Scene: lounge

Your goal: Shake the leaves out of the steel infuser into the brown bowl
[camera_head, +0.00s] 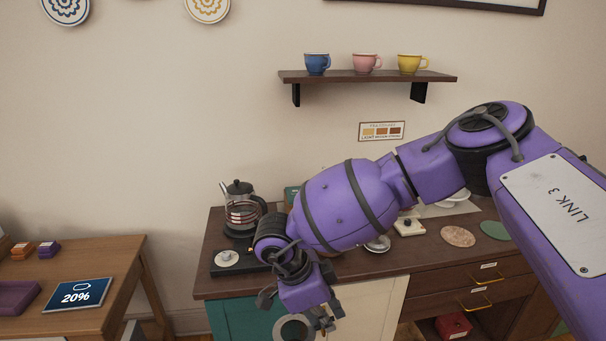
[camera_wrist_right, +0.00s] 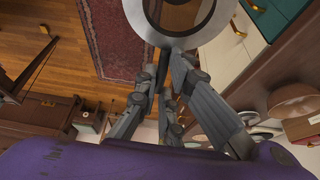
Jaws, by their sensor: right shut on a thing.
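My right gripper (camera_head: 322,318) hangs in front of the counter's front edge, low in the head view. It is shut on a grey steel ring-shaped thing, which I take for the infuser (camera_head: 279,330); the bottom of the picture cuts it off. In the right wrist view, the gripper (camera_wrist_right: 170,72) points up at the infuser's round rim (camera_wrist_right: 190,41). I cannot tell whether leaves are in it. A brown round dish, perhaps the brown bowl (camera_wrist_right: 292,97), shows at the right of the wrist view. In the head view my arm hides part of the counter. My left gripper is not in view.
The dark wooden counter (camera_head: 400,262) holds a glass press (camera_head: 242,212), a black tray (camera_head: 225,268) and pale and green flat discs. A wall shelf (camera_head: 365,77) bears three cups. A side table (camera_head: 110,260) with a display (camera_head: 78,294) stands left.

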